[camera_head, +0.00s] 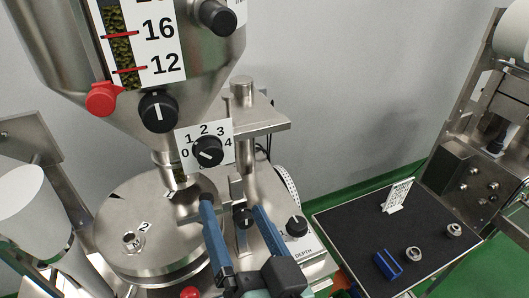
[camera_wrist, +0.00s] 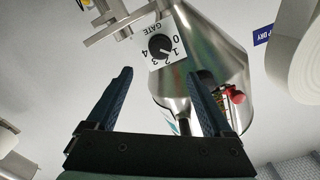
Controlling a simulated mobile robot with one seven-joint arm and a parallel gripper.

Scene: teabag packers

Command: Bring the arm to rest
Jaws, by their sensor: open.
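My gripper (camera_head: 231,205) is open, with two blue fingers spread apart and nothing between them. In the head view it reaches up from the bottom, in front of the round steel turntable (camera_head: 118,215) and the machine's post. In the wrist view my gripper (camera_wrist: 159,74) points toward the numbered gate dial (camera_wrist: 160,47) and the steel hopper (camera_wrist: 212,50). The gate dial also shows above the fingers in the head view (camera_head: 208,152). I cannot tell whether the fingers touch any part of the machine.
A dark mat (camera_head: 345,235) at the right holds a blue block (camera_head: 387,265), a small white stand (camera_head: 397,196) and two metal fittings. A depth knob (camera_head: 297,226) sits right of my fingers. A red knob (camera_head: 103,99) is on the hopper. A white roll (camera_head: 28,200) stands left.

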